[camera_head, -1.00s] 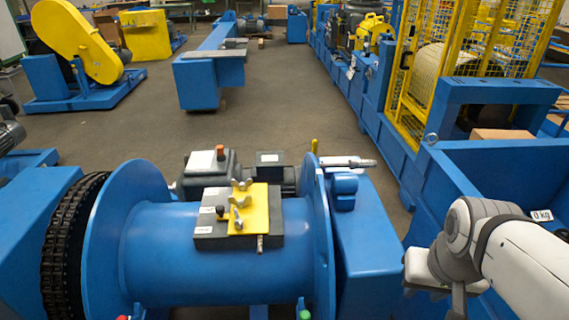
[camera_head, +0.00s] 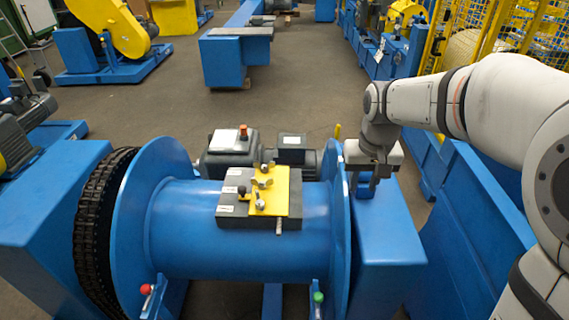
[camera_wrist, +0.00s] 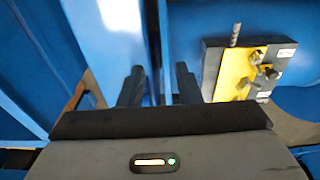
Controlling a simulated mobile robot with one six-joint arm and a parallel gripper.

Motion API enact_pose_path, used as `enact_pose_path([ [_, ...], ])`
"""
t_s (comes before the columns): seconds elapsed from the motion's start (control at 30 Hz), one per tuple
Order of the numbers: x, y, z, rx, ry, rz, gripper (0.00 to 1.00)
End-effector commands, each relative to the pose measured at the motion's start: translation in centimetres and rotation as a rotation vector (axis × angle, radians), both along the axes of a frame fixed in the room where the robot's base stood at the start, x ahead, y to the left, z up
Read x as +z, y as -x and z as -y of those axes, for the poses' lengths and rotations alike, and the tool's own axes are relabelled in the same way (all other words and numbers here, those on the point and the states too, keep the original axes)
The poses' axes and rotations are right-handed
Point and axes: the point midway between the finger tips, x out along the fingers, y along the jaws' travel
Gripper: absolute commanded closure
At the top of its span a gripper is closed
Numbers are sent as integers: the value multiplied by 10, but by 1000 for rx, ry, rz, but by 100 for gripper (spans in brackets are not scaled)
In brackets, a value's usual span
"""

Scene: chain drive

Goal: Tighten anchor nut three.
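White labels stand along the block's left side, too small to read, so I cannot tell which nut is three. The plate also shows in the wrist view (camera_wrist: 231,80). My gripper (camera_head: 364,186) points down over the blue housing right of the drum's flange, away from the nuts. In the wrist view its fingers (camera_wrist: 158,88) are apart with nothing visibly gripped. The bracket below is largely hidden by my gripper.
The blue drum (camera_head: 215,262) has tall flanges; the right one (camera_head: 340,235) stands between my gripper and the plate. A dark chain (camera_head: 97,225) runs at left. A motor with an orange button (camera_head: 243,132) stands behind. A red knob (camera_head: 146,289) and green knob (camera_head: 318,297) are in front.

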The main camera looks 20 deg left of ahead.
Motion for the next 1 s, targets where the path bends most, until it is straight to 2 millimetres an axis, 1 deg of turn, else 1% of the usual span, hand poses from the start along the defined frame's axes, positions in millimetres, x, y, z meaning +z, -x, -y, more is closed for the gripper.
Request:
enact_pose_path([
  [0.03,-5,-13,-28,38,6,-17,69],
  [0.07,-9,-20,-43,56,8,-22,69],
  [0.1,-15,-29,-64,82,11,-30,69],
  [0.17,-25,-39,-97,120,17,-43,69],
  [0.2,-33,-44,-119,145,21,-50,69],
  [0.27,-46,-49,-151,181,29,-62,69],
  [0.3,-55,-51,-171,203,32,-68,69],
  [0.4,-77,-51,-215,251,43,-82,69],
  [0.5,-95,-47,-248,288,51,-93,69],
  [0.6,-108,-43,-268,310,55,-99,69],
  [0.7,-115,-42,-278,320,59,-102,69],
  [0.87,-133,-41,-279,322,60,-103,69],
  [1.0,-156,-41,-279,321,60,-104,69],
])
